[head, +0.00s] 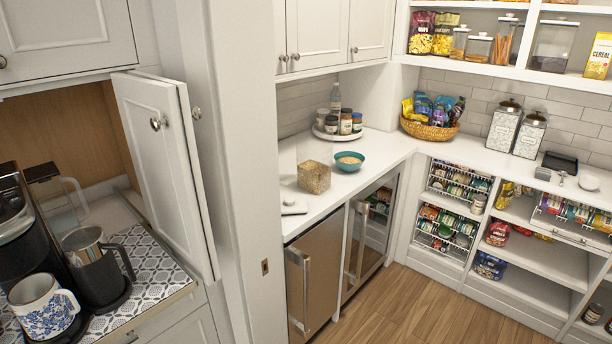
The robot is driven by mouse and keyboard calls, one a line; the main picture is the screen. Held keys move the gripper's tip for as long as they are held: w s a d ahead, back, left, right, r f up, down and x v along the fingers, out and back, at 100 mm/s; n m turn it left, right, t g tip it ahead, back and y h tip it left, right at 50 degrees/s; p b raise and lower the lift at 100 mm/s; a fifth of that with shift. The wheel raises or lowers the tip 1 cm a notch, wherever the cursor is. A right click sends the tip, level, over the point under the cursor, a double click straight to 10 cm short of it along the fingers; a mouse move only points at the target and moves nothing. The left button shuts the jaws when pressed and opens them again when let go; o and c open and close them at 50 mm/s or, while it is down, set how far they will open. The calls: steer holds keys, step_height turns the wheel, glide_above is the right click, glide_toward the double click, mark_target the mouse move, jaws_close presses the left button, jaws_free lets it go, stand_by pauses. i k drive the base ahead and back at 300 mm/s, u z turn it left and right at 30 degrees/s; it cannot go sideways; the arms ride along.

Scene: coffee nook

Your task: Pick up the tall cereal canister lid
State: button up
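A clear canister filled with tan cereal (314,178) stands on the white counter (330,204) in the middle of the head view. No lid shows on its top. A flat white piece (293,208) lies on the counter near its front left edge, in front of the canister. It looks like the canister's lid, but it is small and pale against the counter, so I cannot be sure. A teal bowl (349,160) with tan contents sits right behind the canister. My gripper is not in view.
A tray of jars (338,125) and a snack basket (432,122) stand farther back. Two patterned canisters (505,124) are at the right. An open cabinet door (165,165) and a white post (248,170) stand left of the counter. The wood floor (420,312) is clear.

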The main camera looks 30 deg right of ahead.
mark_target(289, 205)
steer(key=u, duration=0.95)
steer(key=k, duration=0.1)
steer(key=z, duration=2.8)
steer(key=i, duration=1.65)
steer(key=z, duration=0.2)
